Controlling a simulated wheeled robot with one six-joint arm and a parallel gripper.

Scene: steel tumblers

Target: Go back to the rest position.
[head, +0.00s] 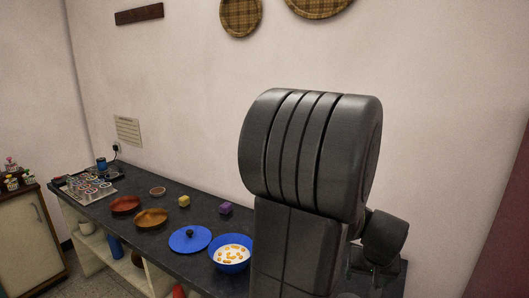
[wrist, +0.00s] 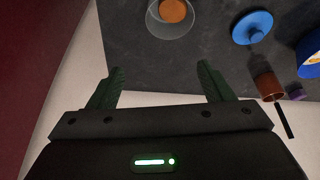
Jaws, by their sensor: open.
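My gripper (wrist: 160,84) shows in the wrist view with its two dark green fingers spread wide apart. Nothing is between them. In the head view my dark grey arm fills the middle and right and hides much of the counter's right end. The gripper cannot be made out clearly there.
In the wrist view a clear round container (wrist: 154,22) with something orange, a blue lid (wrist: 243,35) and a brown cup (wrist: 269,88) lie beyond the fingers.

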